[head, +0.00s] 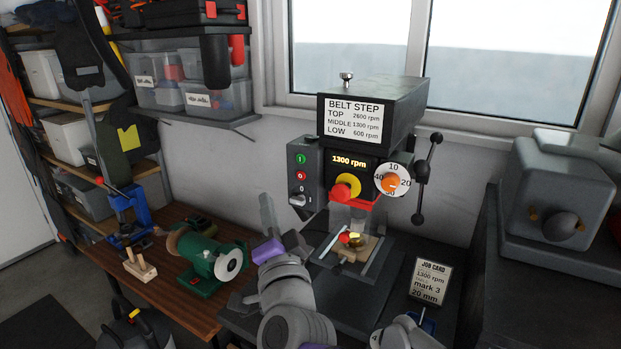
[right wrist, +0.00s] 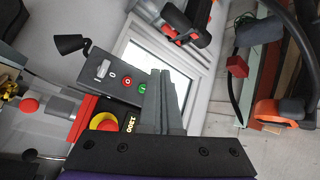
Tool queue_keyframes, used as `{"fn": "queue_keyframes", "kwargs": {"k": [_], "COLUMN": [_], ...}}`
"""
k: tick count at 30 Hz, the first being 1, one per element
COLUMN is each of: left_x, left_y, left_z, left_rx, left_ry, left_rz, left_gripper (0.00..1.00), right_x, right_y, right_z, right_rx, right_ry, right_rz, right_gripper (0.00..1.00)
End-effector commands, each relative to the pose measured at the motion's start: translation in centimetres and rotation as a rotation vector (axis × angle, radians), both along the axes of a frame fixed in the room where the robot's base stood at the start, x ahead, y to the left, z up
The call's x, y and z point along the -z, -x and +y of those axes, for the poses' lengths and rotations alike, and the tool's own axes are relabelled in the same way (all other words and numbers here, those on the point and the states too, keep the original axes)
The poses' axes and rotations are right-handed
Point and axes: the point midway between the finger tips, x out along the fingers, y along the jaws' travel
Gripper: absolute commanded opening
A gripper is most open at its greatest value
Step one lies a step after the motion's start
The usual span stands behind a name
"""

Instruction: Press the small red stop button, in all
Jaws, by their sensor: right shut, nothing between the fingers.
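In the right wrist view the red button (right wrist: 127,81) shows left of the green button (right wrist: 142,88). My right gripper (head: 267,205) is shut and empty, in front of and left of the box in the head view. Its fingertips (right wrist: 160,77) appear just right of the green button in the wrist view and do not cover the red one. My left gripper is not in view.
A larger red mushroom button (head: 345,189) on yellow sits on the drill press front, right of the box. A workpiece (head: 352,245) lies on the drill table. A green bench grinder (head: 205,261) stands left. A job card (head: 430,281) stands right.

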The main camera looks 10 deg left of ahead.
Motion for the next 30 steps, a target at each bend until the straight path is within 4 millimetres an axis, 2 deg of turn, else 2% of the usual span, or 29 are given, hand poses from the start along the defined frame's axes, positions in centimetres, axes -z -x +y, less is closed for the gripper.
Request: {"fn": "queue_keyframes", "kwargs": {"k": [16,30], "left_x": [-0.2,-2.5], "left_y": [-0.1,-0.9], "left_z": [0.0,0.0], "left_rx": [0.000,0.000], "left_ry": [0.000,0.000], "left_rz": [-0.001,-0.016], "left_gripper": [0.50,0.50], "right_x": [-0.3,-0.5], "right_y": [-0.6,-6.4], "right_z": [-0.1,-2.2], "right_rx": [0.003,0.005], "right_ry": [-0.008,-0.008], "right_rz": [-0.003,-0.005], "right_gripper": [0.00,0.00]}}
